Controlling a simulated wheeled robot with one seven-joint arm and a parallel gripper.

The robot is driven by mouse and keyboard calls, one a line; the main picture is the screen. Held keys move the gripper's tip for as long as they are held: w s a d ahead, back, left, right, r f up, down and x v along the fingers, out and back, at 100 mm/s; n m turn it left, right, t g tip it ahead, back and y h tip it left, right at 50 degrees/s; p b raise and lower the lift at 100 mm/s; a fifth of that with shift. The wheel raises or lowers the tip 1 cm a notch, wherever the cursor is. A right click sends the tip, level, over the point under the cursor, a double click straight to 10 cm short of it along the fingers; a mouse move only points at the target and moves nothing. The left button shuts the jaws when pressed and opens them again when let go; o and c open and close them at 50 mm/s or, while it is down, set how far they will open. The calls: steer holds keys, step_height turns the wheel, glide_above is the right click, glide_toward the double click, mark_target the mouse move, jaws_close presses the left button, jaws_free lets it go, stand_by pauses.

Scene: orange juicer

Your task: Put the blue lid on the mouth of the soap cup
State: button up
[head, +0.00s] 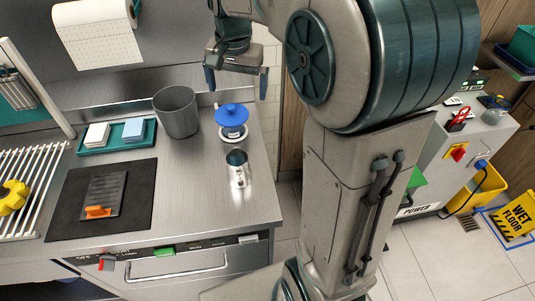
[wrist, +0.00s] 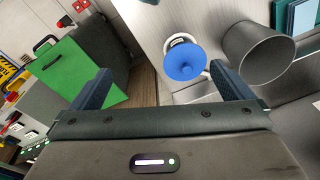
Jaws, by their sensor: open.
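The blue lid (head: 231,115), round with a knob on top, rests on a small white stand or holder at the back right of the steel counter. The lid also shows in the wrist view (wrist: 184,60), near the right-hand finger. An open, shiny metal cup (head: 238,172), which appears to be the soap cup, stands upright in front of the lid; I do not see it in the wrist view. My gripper (head: 237,84) is open and empty, pointing down above and behind the lid. It also shows in the wrist view (wrist: 160,70).
A grey bin (head: 177,112) stands left of the lid. A teal tray (head: 90,149) with two blocks and a dark mat (head: 135,205) with a scraper lie further left. The counter (head: 190,190) left of the cup is clear. The counter's right edge is close to lid and cup.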

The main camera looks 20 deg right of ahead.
steer(key=s+f+n+t, duration=0.1)
steer(key=s+f+n, duration=0.1)
steer(key=s, duration=0.8)
steer(key=s+f+n+t, duration=0.1)
steer(key=s+f+n, duration=0.2)
steer(key=s, duration=0.6)
steer(key=shift+s+n, duration=0.4)
steer(key=shift+n, duration=0.6)
steer(key=shift+d+f, duration=0.1)
